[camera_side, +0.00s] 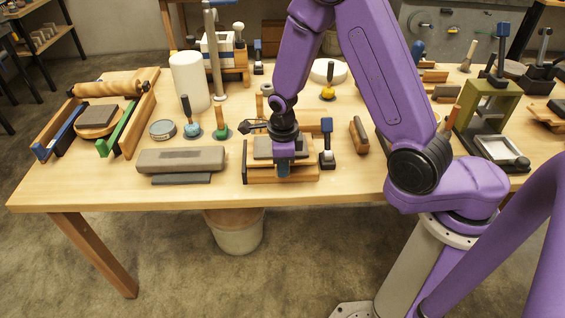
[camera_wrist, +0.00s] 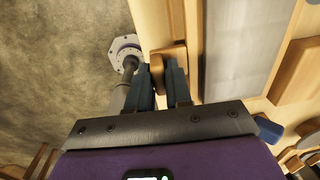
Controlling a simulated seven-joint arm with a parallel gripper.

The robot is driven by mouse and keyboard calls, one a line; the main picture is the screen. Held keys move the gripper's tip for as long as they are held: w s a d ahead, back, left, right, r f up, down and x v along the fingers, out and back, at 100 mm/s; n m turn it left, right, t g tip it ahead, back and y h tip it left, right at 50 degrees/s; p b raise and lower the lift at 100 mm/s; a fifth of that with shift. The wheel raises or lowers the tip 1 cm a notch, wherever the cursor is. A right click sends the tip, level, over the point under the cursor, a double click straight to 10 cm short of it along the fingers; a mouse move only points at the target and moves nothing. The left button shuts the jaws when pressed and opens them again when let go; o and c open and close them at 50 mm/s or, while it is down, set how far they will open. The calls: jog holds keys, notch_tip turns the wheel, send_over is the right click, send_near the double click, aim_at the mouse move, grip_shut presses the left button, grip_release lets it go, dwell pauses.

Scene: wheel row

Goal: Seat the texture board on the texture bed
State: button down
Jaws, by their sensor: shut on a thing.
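A wooden piece with a grey top, which I take to be the texture board (camera_side: 264,147), is near the front edge of the table. It lies over a low wooden base, which I take to be the texture bed (camera_side: 268,179). In the wrist view the board's grey panel (camera_wrist: 236,50) runs along the right of my fingers. My gripper (camera_side: 283,172) points down at the front of the board. In the wrist view my gripper (camera_wrist: 163,85) is shut on a small wooden tab at the board's edge. My arm hides part of the board. I cannot tell whether the board rests fully in the bed.
A grey block (camera_side: 181,160) lies to the left. A blue-topped tool (camera_side: 327,143) stands close on the right, with a wooden-handled brush (camera_side: 359,135) beyond. A white cylinder (camera_side: 190,82) and several small tools stand behind. The table's front edge is close.

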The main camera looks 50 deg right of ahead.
jog(key=shift+f, duration=1.15)
dwell(1.5)
dwell(0.6)
jog(key=c, duration=1.2)
grip_release()
jog(key=shift+s+a+r, duration=0.1)
jog(key=shift+r, duration=1.65)
jog(key=o, duration=0.6)
jog(key=shift+c, duration=0.2)
jog(key=o, duration=0.6)
